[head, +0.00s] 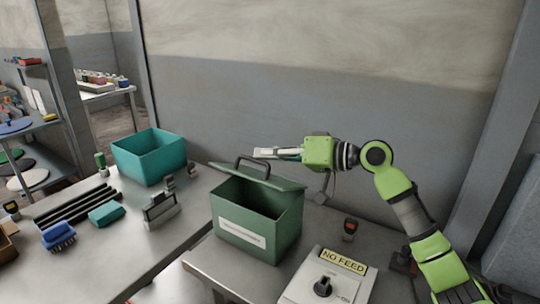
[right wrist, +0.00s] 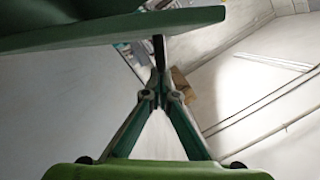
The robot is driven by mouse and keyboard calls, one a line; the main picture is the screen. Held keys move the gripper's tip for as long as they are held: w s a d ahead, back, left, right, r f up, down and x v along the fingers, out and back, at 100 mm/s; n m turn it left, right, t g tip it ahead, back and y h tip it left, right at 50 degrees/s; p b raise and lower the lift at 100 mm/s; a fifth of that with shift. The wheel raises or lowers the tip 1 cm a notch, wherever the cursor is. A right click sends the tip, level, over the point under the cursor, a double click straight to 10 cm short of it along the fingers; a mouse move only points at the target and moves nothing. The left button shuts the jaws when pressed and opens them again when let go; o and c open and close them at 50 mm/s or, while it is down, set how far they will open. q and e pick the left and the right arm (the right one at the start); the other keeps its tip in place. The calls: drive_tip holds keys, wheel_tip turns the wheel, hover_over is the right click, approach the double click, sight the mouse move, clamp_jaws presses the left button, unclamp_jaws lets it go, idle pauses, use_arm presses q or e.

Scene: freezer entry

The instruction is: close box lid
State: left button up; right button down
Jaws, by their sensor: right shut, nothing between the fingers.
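My right gripper (head: 262,153) is shut and empty, pointing left just behind and above the lid. In the right wrist view the shut fingers (right wrist: 158,85) lie below a green panel (right wrist: 110,32) that looks like the lid. I cannot tell whether they touch it. My left gripper is not in view.
A "NO FEED" switch box (head: 325,280) stands right of the green box. A teal bin (head: 150,158), a blue brush (head: 58,237), a teal block (head: 105,214) and dark rods (head: 78,205) lie on the left table. The wall (head: 330,100) is close behind.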

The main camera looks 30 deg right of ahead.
sight(256, 181)
drive_tip(key=shift+s+a+f+n+h+b, duration=0.2)
drive_tip(key=shift+s+a+f+n+b, duration=0.2)
drive_tip(key=shift+a+f+n, duration=0.2)
drive_tip(key=shift+s+a+f+n+h+b, duration=0.25)
drive_tip(key=shift+a+f+n+b, duration=0.2)
drive_tip(key=shift+f+n, duration=0.15)
drive_tip(key=shift+s+a+f+n+t+h+b, duration=0.15)
drive_tip(key=shift+s+a+f+n+h+b, duration=0.1)
drive_tip(key=shift+a+f+n+b, duration=0.3)
drive_tip(key=shift+s+a+f+n+t+h+b, duration=0.15)
drive_tip(key=shift+s+a+f+n+b, duration=0.15)
drive_tip(key=shift+f+n, duration=0.4)
drive_tip(key=shift+f, duration=0.1)
